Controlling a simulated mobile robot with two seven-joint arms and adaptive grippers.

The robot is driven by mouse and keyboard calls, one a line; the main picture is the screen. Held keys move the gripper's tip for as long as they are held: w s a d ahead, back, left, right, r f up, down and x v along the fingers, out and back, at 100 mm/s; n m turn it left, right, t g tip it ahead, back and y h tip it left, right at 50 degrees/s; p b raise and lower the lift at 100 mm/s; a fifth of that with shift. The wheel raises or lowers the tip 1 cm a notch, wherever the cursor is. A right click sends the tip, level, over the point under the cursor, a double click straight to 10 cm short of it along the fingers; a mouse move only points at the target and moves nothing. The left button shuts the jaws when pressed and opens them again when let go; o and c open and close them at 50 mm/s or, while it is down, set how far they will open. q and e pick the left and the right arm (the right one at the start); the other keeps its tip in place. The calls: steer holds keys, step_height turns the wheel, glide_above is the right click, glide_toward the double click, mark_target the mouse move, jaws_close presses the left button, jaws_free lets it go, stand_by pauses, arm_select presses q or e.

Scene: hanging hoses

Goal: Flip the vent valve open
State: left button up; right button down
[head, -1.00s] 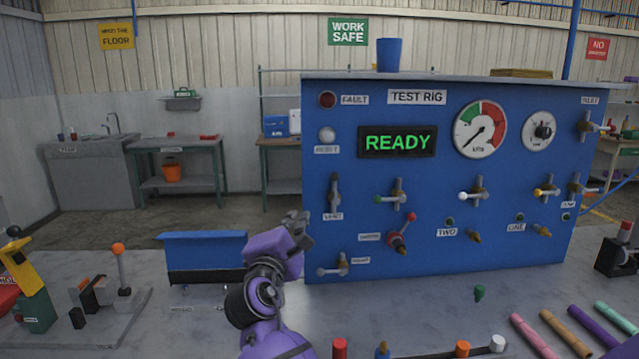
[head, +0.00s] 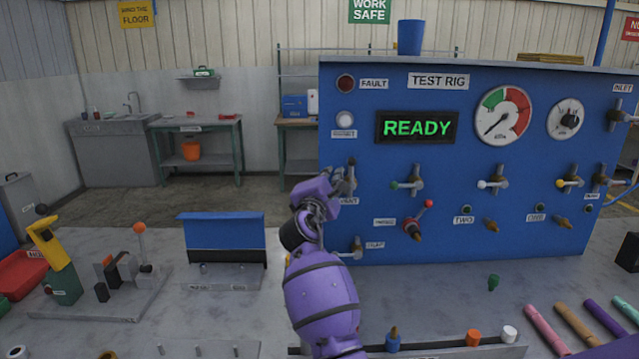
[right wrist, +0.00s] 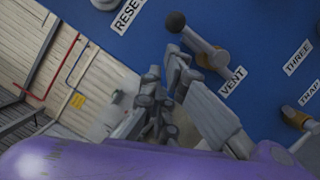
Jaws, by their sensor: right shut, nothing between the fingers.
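The vent valve (head: 351,174) is on the left part of the blue test rig panel (head: 470,225). Its lever has a dark ball knob and points up in the head view, with my gripper covering part of it. In the right wrist view the vent valve (right wrist: 200,42) has a grey lever, a brass body and the VENT label beside it. My right gripper (head: 336,180) is shut and empty, just left of the lever in the head view. In the right wrist view its fingers (right wrist: 168,70) are close below the lever; I cannot tell whether they touch. My left gripper is not in view.
The display (head: 417,127) reads READY. A red-knobbed valve (head: 418,218) and a grey-handled valve (head: 352,247) are near my arm. A blue-topped stand (head: 222,235) is on the bench at left. Coloured rods (head: 550,328) lie at the front right.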

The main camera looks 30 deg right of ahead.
mark_target(352, 173)
steer(key=shift+s+d+r+m+p, duration=0.25)
steer(key=shift+d+r+m+p, duration=0.4)
steer(key=shift+d+r, duration=0.4)
steer(key=shift+d+f, duration=0.15)
steer(key=shift+f, duration=0.1)
